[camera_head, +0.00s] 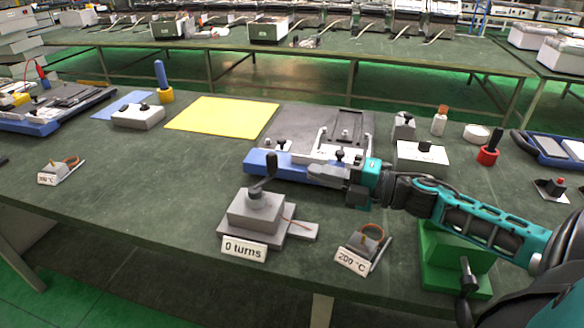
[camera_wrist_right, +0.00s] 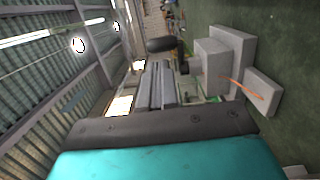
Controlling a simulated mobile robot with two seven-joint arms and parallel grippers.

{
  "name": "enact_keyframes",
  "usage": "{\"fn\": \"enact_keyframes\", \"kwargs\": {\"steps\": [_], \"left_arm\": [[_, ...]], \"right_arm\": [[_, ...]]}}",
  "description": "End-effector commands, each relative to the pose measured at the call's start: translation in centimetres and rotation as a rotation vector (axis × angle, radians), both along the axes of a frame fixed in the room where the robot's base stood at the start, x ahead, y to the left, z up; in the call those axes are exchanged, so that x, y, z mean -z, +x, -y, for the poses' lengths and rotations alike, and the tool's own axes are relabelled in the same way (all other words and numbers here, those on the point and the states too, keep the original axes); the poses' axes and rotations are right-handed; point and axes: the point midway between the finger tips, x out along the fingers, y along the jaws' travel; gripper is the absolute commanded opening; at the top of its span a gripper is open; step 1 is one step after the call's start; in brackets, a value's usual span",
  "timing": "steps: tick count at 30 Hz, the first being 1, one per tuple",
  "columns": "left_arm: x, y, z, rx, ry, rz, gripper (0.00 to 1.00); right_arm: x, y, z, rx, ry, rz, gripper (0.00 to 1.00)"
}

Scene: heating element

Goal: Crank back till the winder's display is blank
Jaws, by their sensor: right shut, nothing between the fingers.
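The winder (camera_head: 257,212) is a grey block on a flat base near the table's front edge. Its white display (camera_head: 245,249) reads "0 turns". A dark crank (camera_head: 265,178) rises from its top, with the knob end upward. In the right wrist view the winder (camera_wrist_right: 212,62) is at the right, with the dark crank knob (camera_wrist_right: 160,45) left of it. A thin orange wire lies on its side piece. My right gripper (camera_head: 312,171) is shut and empty, right of the crank and apart from it. My left gripper is not in view.
A "200 °C" sign (camera_head: 352,261) with a small coil stands right of the winder. A green block (camera_head: 455,262) stands under my right arm.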

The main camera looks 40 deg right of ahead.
Motion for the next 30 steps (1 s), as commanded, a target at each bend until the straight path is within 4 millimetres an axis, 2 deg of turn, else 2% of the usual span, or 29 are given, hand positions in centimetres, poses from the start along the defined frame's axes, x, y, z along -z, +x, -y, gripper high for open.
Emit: {"fn": "enact_keyframes", "kwargs": {"steps": [6,13,20,30], "left_arm": [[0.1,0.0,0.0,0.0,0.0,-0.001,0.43],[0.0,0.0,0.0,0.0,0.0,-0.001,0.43],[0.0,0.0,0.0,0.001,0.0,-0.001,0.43],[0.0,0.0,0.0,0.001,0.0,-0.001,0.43]], "right_arm": [[-0.1,2.6,-1.7,-0.001,0.0,0.004,0.0],[-0.1,4.5,-3.0,0.0,0.002,0.001,0.0],[0.0,5.3,-3.5,0.0,0.0,-0.001,0.0],[0.1,5.3,-3.5,0.0,0.001,-0.002,0.0]]}}
